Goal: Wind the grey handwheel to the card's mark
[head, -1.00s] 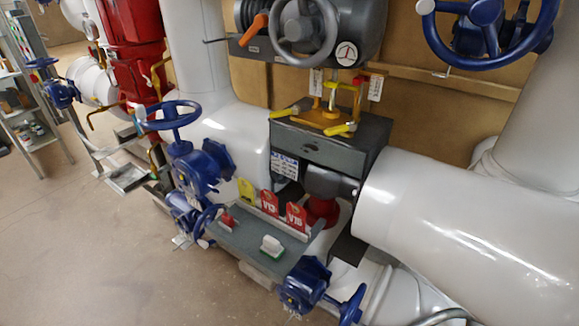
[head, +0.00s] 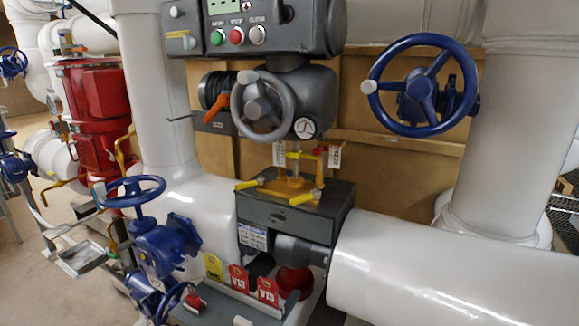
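The grey handwheel (head: 235,108) is on the front of a dark grey actuator in the upper middle of the head view. It has a pale knob at the upper left of its rim. A small round gauge (head: 304,127) sits to its lower right. White tags hang below it, one on the left (head: 279,153) and one on the right (head: 335,157). I cannot tell which of these is the card meant, and no mark is readable. Neither gripper is in view.
A control panel (head: 290,17) with green, red and white buttons is above the wheel. An orange lever (head: 217,108) is left of it. Blue handwheels stand at right (head: 378,115) and lower left (head: 131,192). A thick white pipe (head: 440,275) runs across the lower right.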

